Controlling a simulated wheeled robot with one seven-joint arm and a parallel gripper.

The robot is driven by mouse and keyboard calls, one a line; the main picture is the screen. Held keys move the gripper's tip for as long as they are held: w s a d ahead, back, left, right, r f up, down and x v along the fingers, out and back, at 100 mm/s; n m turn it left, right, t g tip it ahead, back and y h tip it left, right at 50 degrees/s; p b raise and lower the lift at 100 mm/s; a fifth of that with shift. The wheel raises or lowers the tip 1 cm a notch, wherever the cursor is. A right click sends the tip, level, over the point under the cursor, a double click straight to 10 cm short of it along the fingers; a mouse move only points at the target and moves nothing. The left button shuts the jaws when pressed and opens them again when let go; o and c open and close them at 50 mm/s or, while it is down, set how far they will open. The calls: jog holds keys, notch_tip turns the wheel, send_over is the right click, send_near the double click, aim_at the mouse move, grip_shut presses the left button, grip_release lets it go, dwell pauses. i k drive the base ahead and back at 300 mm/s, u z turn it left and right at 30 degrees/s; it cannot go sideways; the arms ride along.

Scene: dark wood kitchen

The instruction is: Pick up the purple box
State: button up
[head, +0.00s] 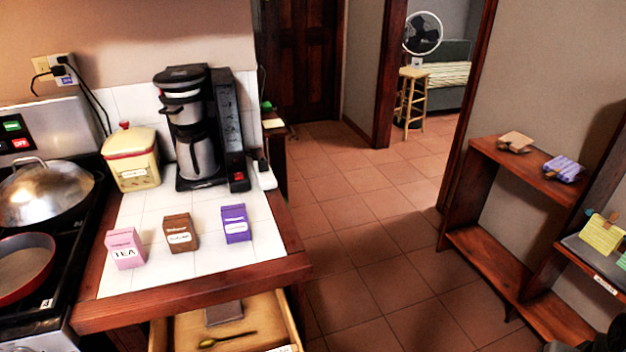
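The purple box (236,224) stands upright on the white tiled counter (215,262), near its right edge. It is a small carton with a folded top and a pale label. A brown box (180,233) stands to its left, apart from it, and a pink box (125,249) marked TEA stands farther left. A purple packet (563,169) also lies on the wooden shelf at the right. My gripper cannot be made out in this view. Nothing is seen touching the purple box.
A coffee maker (190,130) and a yellow canister (131,158) stand behind the boxes. A stove with pans is at the left. An open drawer (288,318) juts out below the counter. The tiled floor (375,230) between counter and shelf (480,200) is clear.

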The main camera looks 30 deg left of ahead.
aim_at(233, 218)
jog(key=i, duration=2.3)
jog(key=u, duration=4.05)
jog(key=i, duration=1)
jog(key=z, duration=0.05)
